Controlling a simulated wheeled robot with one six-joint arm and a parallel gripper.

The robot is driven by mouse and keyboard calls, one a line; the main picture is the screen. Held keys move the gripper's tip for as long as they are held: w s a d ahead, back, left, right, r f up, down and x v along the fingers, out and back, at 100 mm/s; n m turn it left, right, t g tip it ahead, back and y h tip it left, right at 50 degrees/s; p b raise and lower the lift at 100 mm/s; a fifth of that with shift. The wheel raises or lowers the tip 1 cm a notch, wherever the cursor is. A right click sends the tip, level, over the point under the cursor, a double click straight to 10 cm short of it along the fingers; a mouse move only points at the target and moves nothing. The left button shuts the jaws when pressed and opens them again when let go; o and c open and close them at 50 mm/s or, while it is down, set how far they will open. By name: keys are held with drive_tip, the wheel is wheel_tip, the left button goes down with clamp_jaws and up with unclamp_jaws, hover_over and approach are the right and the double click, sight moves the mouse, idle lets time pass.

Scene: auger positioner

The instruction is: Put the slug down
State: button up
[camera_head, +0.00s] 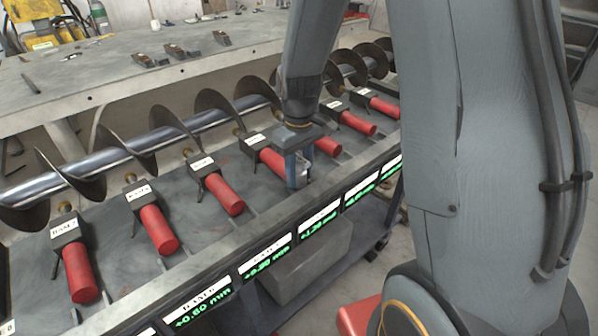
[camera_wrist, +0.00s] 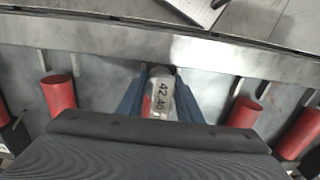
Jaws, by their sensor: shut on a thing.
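My gripper (camera_head: 298,172) is low over the grey bench at the front edge, among the red cylinders. Its blue fingers are shut on a slug, a small metal cylinder (camera_wrist: 160,92) marked "42.40", which shows between the fingers in the wrist view. In the head view the slug is mostly hidden by the fingers. Whether it touches the bench surface (camera_wrist: 215,84) below cannot be told. A bit of red shows beside the slug in the wrist view.
Green-lit readouts (camera_head: 265,260) line the front edge. A table with small tools (camera_head: 181,51) is at the back.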

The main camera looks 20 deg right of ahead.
drive_tip(key=shift+f, duration=0.45)
drive_tip(key=shift+s+f, duration=0.15)
drive_tip(key=shift+f, duration=0.05)
drive_tip(key=o, duration=1.2)
drive_tip(key=shift+s+f, duration=0.1)
drive_tip(key=shift+r, duration=0.5)
drive_tip(key=r+b, duration=0.1)
drive_tip(key=r, duration=0.3)
drive_tip(key=r+b, duration=0.1)
drive_tip(key=r, duration=0.3)
drive_tip(key=r+b, duration=0.1)
drive_tip(key=r, duration=0.3)
drive_tip(key=shift+w, duration=0.3)
drive_tip(key=shift+s, duration=0.2)
drive_tip(key=s+f+m, duration=0.2)
drive_tip(key=s+f, duration=0.2)
drive_tip(key=s, duration=0.2)
drive_tip(key=s+f+m+t, duration=0.1)
drive_tip(key=s+f+m, duration=0.1)
drive_tip(key=s+f, duration=0.2)
drive_tip(key=s, duration=0.2)
drive_tip(key=shift+s, duration=0.4)
